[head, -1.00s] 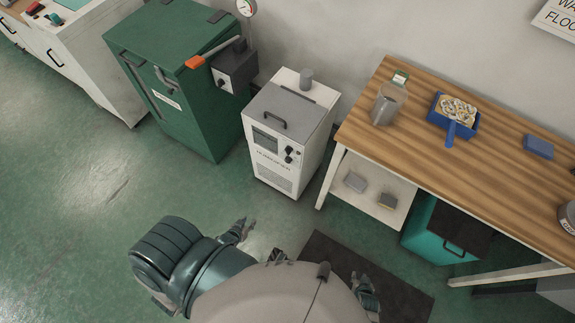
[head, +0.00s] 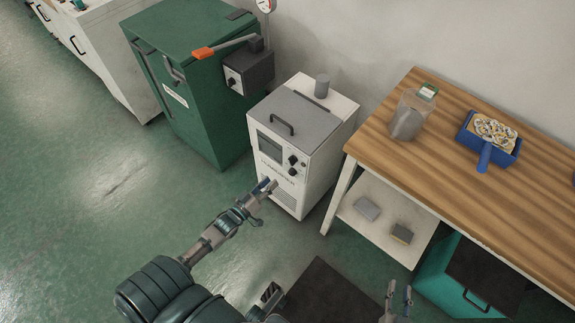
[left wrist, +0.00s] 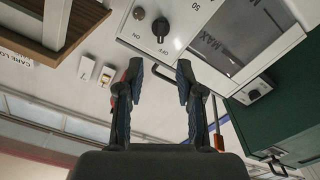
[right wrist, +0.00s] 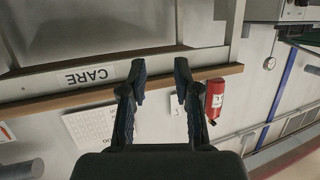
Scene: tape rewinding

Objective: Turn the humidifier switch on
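The humidifier (head: 322,150) is a white box with a grey lid, standing on the floor by the wall. Its front panel has a dark display (head: 270,147) and two dark knobs. In the left wrist view, a black round switch knob (left wrist: 160,27) sits between ON and OFF labels, with a small brown round part (left wrist: 139,13) beside it. My right gripper (head: 398,296) is open and empty (right wrist: 160,75) below the table.
A green cabinet (head: 195,110) with an orange-tipped lever (head: 203,53) stands left of the humidifier. A wooden table (head: 430,145) stands right, holding a jar (head: 407,122) and a blue scoop (head: 487,150). Green floor is clear at left. A dark mat (head: 325,295) lies in front.

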